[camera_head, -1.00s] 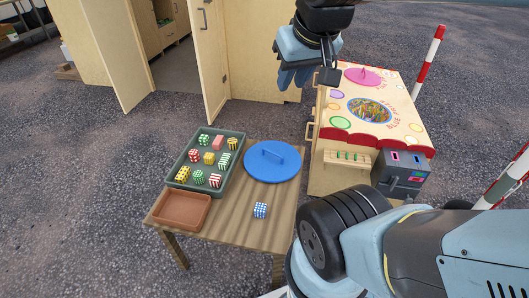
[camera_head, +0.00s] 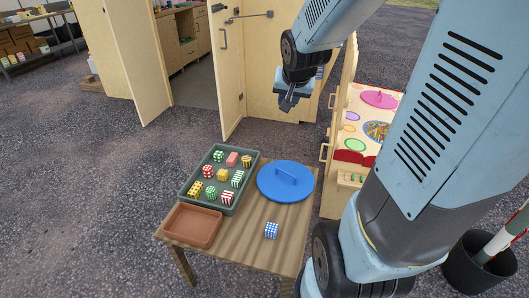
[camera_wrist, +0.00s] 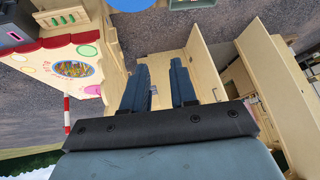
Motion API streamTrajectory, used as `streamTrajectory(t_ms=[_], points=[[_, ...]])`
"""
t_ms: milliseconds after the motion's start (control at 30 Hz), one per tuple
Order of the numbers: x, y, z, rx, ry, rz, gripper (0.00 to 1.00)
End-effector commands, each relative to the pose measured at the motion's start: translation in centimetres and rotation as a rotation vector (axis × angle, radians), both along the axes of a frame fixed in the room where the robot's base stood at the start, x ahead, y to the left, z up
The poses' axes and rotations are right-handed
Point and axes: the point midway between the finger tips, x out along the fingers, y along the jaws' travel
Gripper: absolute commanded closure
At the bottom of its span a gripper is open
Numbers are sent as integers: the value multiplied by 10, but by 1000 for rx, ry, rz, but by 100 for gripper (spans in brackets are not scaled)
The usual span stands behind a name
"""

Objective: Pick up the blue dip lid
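The blue dip lid (camera_head: 286,188) is a round blue disc with a bar handle on top. It lies flat at the back right of the small wooden table (camera_head: 240,238). Only a blue edge, perhaps of the lid, shows at the top of the wrist view (camera_wrist: 131,4). My gripper (camera_head: 288,104) hangs in the air above and behind the lid in the head view, well apart from it. In the wrist view its two dark blue fingers (camera_wrist: 160,78) stand apart with nothing between them.
A green tray (camera_head: 185,196) of patterned cubes and an empty brown tray (camera_head: 192,224) sit left of the lid. The game stall (camera_head: 350,127) with a pink lid (camera_head: 379,98) stands right. An open wooden door (camera_head: 226,75) is behind.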

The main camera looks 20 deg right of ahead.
Motion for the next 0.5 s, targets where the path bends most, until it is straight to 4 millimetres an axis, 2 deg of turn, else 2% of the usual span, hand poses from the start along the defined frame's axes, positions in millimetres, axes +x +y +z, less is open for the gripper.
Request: streamTrajectory(t_ms=[33, 200, 300, 367, 433, 500], points=[[11, -5, -13, 17, -3, -24, 73], [46, -20, -50, 78, -43, -97, 73], [62, -25, -73, 122, -59, -119, 73], [71, -37, -88, 137, -77, -173, 73], [83, -35, -105, 167, -96, -189, 73], [92, -43, -123, 205, -113, -226, 73]])
